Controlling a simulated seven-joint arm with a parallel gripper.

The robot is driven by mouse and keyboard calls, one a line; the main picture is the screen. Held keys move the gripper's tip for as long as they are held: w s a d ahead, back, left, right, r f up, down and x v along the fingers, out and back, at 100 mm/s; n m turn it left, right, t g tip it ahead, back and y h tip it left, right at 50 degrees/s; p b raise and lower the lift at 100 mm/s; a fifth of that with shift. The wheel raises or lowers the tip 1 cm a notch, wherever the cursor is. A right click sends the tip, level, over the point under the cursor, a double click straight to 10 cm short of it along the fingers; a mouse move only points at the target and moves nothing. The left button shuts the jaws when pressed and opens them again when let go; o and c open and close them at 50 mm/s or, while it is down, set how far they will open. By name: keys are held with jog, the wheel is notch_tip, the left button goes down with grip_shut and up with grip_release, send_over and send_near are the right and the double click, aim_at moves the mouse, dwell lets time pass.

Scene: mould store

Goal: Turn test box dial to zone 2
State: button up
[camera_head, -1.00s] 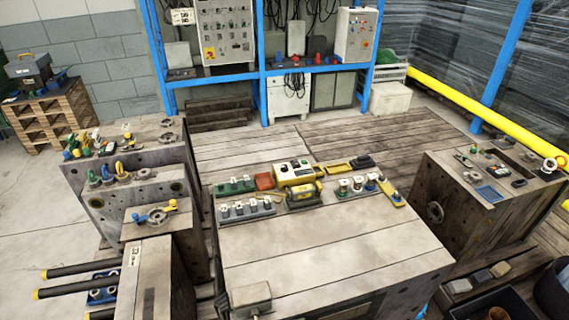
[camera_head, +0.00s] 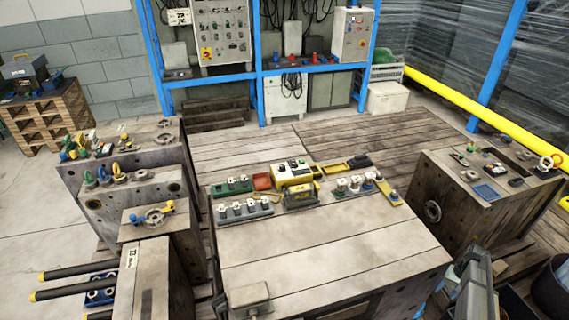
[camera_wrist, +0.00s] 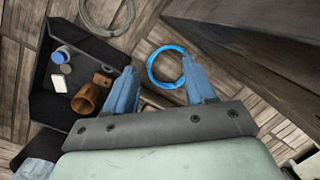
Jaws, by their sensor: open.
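The yellow test box (camera_head: 291,172) stands at the back middle of the wooden bench, with small dark controls on its pale top face. Its dial and zone marks are too small to read. My gripper (camera_wrist: 159,66) shows in the wrist view with its two blue fingers apart and nothing between them. It points down over the floor area, away from the bench top. The test box is not in the wrist view. Part of my arm shows at the lower right in the head view, right of the bench.
A row of grey-based fittings (camera_head: 244,210) and a yellow-grey block (camera_head: 300,195) stand in front of the test box. A yellow tray (camera_head: 334,170) lies right of it. The bench front (camera_head: 320,260) is mostly clear. Below my gripper are a black tray (camera_wrist: 45,110) and a blue ring (camera_wrist: 152,70).

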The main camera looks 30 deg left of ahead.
jog(key=w+a+r+n+t+h, duration=0.1)
jog(key=w+a+r+n, duration=0.15)
jog(key=w+r, duration=0.6)
jog(key=w+a+r+n+t+h, duration=0.1)
jog(key=w+a+r+n, duration=0.15)
jog(key=w+r, duration=0.55)
jog(key=w+a+r+n, duration=0.1)
jog(key=w+a+r, duration=0.1)
jog(key=a+r, duration=0.35)
jog(key=w+a+r+n, duration=0.2)
jog(key=w+a+r, duration=0.1)
jog(key=a, duration=0.6)
jog(key=w+a+r+n, duration=0.1)
jog(key=w+a+r, duration=0.1)
jog(key=a+r, duration=0.35)
notch_tip(320, 180, up, 13)
jog(key=n, duration=1.1)
send_over(282, 166)
jog(key=shift+y, duration=0.3)
notch_tip(282, 166, down, 12)
jog(key=shift+f, duration=0.25)
